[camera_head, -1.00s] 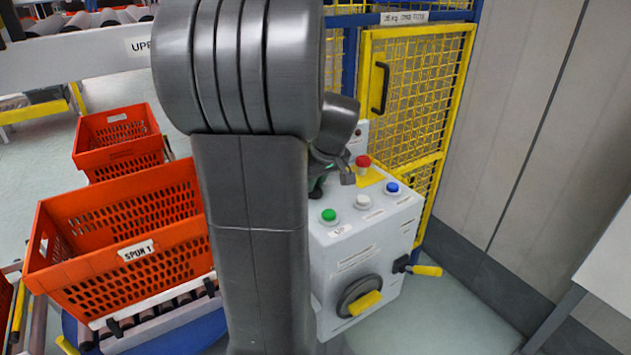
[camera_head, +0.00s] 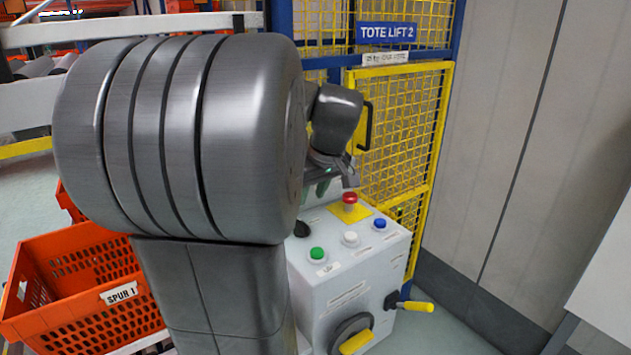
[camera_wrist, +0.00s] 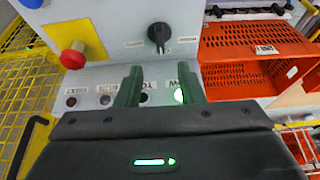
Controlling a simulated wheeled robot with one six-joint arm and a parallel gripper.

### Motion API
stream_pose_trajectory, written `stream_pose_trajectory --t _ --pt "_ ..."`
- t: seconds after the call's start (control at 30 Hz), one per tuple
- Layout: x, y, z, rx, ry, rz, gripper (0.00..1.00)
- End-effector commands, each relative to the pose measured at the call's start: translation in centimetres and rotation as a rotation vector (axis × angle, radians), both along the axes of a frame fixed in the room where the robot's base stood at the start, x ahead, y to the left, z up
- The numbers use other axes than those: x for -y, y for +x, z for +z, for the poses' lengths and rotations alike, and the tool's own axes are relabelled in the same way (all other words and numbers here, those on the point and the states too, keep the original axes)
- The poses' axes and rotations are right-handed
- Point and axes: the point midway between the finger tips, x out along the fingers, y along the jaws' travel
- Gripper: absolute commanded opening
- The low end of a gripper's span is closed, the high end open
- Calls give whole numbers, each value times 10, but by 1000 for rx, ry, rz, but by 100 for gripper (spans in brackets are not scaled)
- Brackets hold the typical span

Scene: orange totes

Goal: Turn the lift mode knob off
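A black knob (camera_wrist: 158,38) sits on the light grey panel of the control box, with small labels on either side that I cannot read. It also shows in the head view as a dark shape (camera_head: 302,229) at the box's back left. My gripper (camera_wrist: 160,75) is open and empty, its two green fingers spread apart. The knob is beyond the fingertips, roughly in line with the gap, and appears apart from them. In the head view my gripper (camera_head: 330,186) hangs above the back of the control box (camera_head: 340,276), partly hidden by my arm.
A red emergency button (camera_head: 350,201) on a yellow plate is close to my gripper. Green (camera_head: 317,254), white (camera_head: 350,239) and blue (camera_head: 380,224) buttons stand on the box. A yellow-handled rotary switch (camera_head: 354,341) is on its front. Yellow mesh fence (camera_head: 400,130) stands behind; orange tote (camera_head: 80,285) at left.

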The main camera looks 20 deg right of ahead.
Motion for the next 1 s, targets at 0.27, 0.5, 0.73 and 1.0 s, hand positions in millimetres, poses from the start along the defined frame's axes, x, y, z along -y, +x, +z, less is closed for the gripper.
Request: stream_pose_trajectory --t 0.27,0.5,0.73,1.0 --pt "4 -12 31 0 0 0 35" --pt "5 -13 34 0 0 0 35" --pt "4 -12 30 -2 0 0 35" --pt "-1 2 -7 -6 2 2 35"
